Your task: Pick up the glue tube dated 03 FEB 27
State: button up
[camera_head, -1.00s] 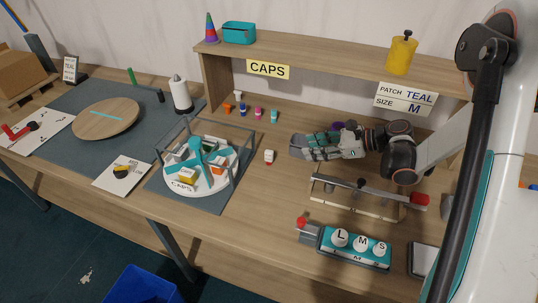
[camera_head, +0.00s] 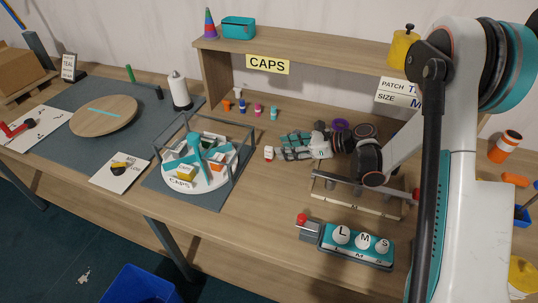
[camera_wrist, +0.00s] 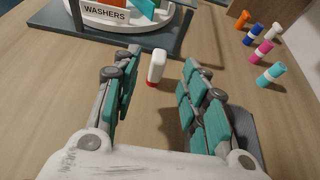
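A small white tube with a red end (camera_head: 269,153) stands alone on the wooden table. It also shows in the wrist view (camera_wrist: 156,67), between the lines of the fingers and just past or level with their tips. My gripper (camera_head: 283,147) is low over the table, just right of this tube, its teal-padded fingers (camera_wrist: 163,75) spread apart with nothing held. Orange (camera_wrist: 243,19), blue (camera_wrist: 252,34), white (camera_wrist: 274,32), pink (camera_wrist: 262,51) and teal (camera_wrist: 270,74) small tubes stand farther off, at the upper right of the wrist view. No date is legible on any tube.
A round white turntable (camera_head: 216,182) inside a grey frame stands left of the tube. The shelf unit (camera_head: 325,53) stands behind. A clamp-like bar (camera_head: 335,201) and a teal L/M/S box (camera_head: 356,254) lie in front. Bare table surrounds the tube.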

aim_at(271, 147)
jog(key=b+x, duration=0.1)
jog(key=x, duration=0.3)
jog(key=shift+a, duration=0.25)
grip_shut()
jog(key=shift+r, duration=0.1)
